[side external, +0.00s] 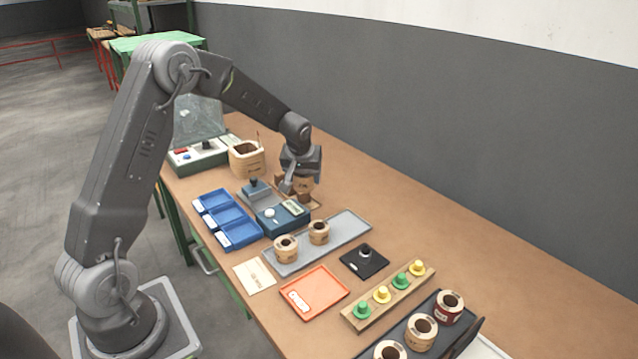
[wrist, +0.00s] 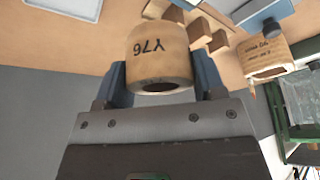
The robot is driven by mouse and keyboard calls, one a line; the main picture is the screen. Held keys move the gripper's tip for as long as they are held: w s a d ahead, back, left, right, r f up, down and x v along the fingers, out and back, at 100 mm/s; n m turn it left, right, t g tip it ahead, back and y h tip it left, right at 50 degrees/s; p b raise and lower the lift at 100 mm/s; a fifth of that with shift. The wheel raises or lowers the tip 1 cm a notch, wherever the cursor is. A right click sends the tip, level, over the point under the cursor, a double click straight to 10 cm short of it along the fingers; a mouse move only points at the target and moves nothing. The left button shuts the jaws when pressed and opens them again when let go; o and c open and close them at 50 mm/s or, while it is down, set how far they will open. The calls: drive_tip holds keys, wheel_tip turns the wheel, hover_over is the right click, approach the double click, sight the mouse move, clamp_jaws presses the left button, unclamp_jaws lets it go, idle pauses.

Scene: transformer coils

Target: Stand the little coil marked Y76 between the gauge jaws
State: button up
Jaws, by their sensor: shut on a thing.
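The little coil marked Y76 (wrist: 160,52) is a tan paper-wrapped ring; its marking reads upside down in the wrist view. My gripper (wrist: 160,85) is shut on it, one finger on each side. In the side external view my gripper (side external: 302,172) is over the far part of the bench, with the coil (side external: 305,184) partly hidden under it. Brown wooden blocks (wrist: 193,29), apparently the gauge jaws, stand just beyond the coil in the wrist view. They show below my gripper in the side view (side external: 305,198). I cannot tell whether the coil touches them.
A teal instrument (side external: 283,218) and blue trays (side external: 228,219) are nearer. Two coils (side external: 286,248) stand on a grey tray (side external: 345,233).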

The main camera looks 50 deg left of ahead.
drive_tip(key=shift+s+a+f, duration=0.95)
drive_tip(key=shift+a+f, duration=0.1)
drive_tip(key=shift+a, duration=0.8)
drive_tip(key=shift+s+a+f, duration=0.95)
drive_tip(key=shift+a+f, duration=0.15)
drive_tip(key=shift+a, duration=0.75)
drive_tip(key=shift+s+a+f, duration=0.95)
drive_tip(key=shift+a+f, duration=0.1)
drive_tip(key=shift+a, duration=0.8)
drive_tip(key=shift+f, duration=0.25)
drive_tip(key=shift+f, duration=1.5)
drive_tip(key=o, duration=1)
drive_tip(key=shift+s, duration=0.1)
drive_tip(key=shift+o, duration=1)
drive_tip(key=shift+r, duration=0.45)
wheel_tip(320, 180, up, 7)
